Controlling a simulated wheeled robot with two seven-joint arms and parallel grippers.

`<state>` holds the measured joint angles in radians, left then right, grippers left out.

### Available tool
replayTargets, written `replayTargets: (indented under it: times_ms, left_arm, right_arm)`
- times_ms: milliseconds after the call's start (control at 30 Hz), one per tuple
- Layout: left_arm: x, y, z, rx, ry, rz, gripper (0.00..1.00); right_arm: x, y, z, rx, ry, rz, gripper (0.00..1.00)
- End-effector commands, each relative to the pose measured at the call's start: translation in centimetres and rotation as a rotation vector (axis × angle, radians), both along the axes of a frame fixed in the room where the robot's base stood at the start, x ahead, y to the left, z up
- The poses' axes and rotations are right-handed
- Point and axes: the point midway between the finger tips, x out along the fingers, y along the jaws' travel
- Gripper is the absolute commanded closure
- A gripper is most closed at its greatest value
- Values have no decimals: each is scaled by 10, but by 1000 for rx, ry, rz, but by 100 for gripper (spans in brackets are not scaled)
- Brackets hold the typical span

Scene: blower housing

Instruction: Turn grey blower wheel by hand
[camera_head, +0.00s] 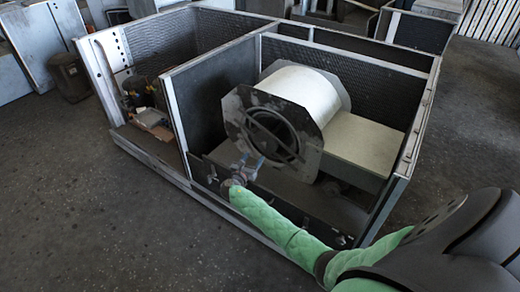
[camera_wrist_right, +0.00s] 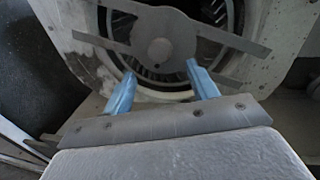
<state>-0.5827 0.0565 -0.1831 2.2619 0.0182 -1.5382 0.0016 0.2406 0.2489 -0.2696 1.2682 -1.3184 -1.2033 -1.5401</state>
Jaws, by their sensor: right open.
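The grey blower wheel (camera_head: 268,132) sits inside the round opening of the blower housing (camera_head: 300,90), behind a flat bar bracket. In the right wrist view, vanes of the wheel (camera_wrist_right: 122,27) show around a round hub (camera_wrist_right: 160,50) on the bracket (camera_wrist_right: 110,44). My right gripper (camera_head: 247,164) is in front of the lower left part of the housing's face. In the right wrist view, its two blue fingers (camera_wrist_right: 160,69) are spread apart with nothing between them, pointing at the lower part of the opening. I cannot tell whether they touch anything. My left gripper is not in view.
The housing stands in an open metal cabinet (camera_head: 183,108) with upright divider walls. A pale box-shaped part (camera_head: 362,147) is right of the housing. Small parts (camera_head: 150,118) lie in the left compartment. The low front edge passes under my right arm.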

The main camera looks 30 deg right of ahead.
Motion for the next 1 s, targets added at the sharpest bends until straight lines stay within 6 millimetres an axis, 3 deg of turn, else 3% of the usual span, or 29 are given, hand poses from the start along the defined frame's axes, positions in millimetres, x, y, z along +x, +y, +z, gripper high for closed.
replayTargets:
  times_ms: [500,933,1000]
  left_arm:
    - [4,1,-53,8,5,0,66]
    - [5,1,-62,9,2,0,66]
    - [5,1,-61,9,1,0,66]
  right_arm:
    - [34,-56,2,1,-3,-2,42]
    - [38,-64,0,3,-3,-1,42]
    - [38,-63,0,3,-3,-1,55]
